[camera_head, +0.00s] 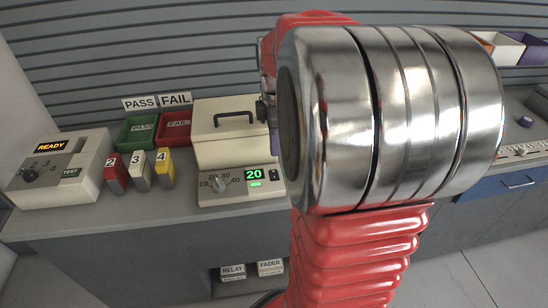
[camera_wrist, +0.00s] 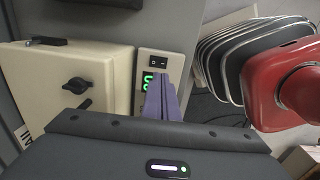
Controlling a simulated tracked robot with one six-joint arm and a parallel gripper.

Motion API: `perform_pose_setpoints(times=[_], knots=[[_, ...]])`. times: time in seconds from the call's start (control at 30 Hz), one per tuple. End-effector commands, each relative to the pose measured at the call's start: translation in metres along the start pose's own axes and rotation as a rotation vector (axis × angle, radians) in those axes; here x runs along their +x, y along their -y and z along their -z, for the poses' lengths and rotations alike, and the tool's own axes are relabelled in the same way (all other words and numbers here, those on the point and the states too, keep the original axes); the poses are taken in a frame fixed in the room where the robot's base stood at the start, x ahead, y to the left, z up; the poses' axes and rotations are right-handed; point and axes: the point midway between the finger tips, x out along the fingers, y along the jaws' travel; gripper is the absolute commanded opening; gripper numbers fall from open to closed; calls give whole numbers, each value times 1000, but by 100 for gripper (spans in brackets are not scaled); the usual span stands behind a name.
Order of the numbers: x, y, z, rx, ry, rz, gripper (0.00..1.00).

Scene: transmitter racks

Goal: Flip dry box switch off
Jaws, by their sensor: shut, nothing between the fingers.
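The dry box is a cream box (camera_head: 225,150) with a dark top handle, on the counter in the head view. Its front panel (camera_head: 207,188) has a dial, a green display reading 20 and a small dark switch (camera_head: 274,174) at the right end. In the wrist view the black rocker switch (camera_wrist: 158,62) is at the panel's top, above the green display. My gripper (camera_wrist: 165,78) shows there as purple fingers, closed together and empty, partly covering the display. The fingertips are just below the switch in the picture; I cannot tell whether they touch the panel. My arm hides most of the gripper in the head view.
Left of the dry box stand a green PASS bin (camera_head: 138,131), a red FAIL bin (camera_head: 174,127), and red, white and yellow numbered blocks (camera_head: 139,170). A tester marked READY (camera_head: 60,170) is at the far left. My arm blocks the view right of the dry box.

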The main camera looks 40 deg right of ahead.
Motion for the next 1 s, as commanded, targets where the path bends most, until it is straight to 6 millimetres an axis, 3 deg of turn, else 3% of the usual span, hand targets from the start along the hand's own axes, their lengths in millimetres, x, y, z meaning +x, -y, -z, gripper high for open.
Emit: perform_pose_setpoints(times=[0.1, 0.3, 0.77, 1.0], knots=[[-21, -1, 0, 0, 0, -5, 0], [-42, 0, 0, -1, 0, -2, 0], [-46, 1, 3, 1, 0, -3, 0], [-55, 19, 29, 92, -8, -46, 0]])
